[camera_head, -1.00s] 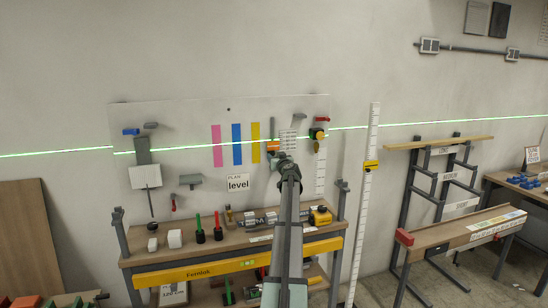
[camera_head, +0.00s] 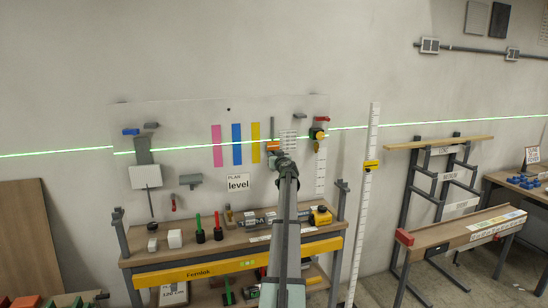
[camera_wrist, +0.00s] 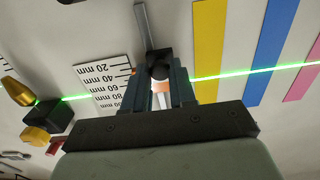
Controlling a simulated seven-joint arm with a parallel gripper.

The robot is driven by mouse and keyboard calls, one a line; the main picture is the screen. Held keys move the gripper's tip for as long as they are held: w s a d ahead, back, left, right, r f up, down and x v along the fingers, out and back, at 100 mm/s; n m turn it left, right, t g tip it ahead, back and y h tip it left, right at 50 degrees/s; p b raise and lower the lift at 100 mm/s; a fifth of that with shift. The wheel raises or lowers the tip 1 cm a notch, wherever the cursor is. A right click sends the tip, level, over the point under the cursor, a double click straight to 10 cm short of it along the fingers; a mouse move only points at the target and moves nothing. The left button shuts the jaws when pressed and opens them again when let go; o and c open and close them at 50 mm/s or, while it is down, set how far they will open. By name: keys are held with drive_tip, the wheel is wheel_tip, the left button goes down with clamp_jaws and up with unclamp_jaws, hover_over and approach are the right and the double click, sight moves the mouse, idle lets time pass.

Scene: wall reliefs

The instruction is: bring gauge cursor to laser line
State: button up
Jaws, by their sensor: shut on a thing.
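The gauge has a grey rail (camera_wrist: 146,25), a dark block (camera_wrist: 158,65) on it and a white mm scale (camera_wrist: 103,82) beside it. An orange part (camera_wrist: 162,88), which looks like the cursor, shows between my fingers below the block. My gripper (camera_wrist: 160,90) is shut on it; the fingers hide much of it. The green laser line (camera_wrist: 240,73) runs behind my fingers close to the cursor in the wrist view. In the head view the orange cursor (camera_head: 273,146) sits at or just below the line, with my gripper (camera_head: 281,158) at its lower right. Exact alignment is hidden.
Yellow (camera_head: 255,144), blue (camera_head: 237,144) and pink (camera_head: 217,146) strips are left of the gauge. A black fixture with a brass knob (camera_head: 319,134) is right of it. A workbench (camera_head: 160,258) with several items stands below the panel.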

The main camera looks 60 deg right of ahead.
clamp_jaws()
drive_tip(key=shift+r, duration=1.25)
drive_tip(key=o, duration=0.9)
unclamp_jaws()
drive_tip(key=shift+c, duration=0.2)
drive_tip(key=v, duration=1.4)
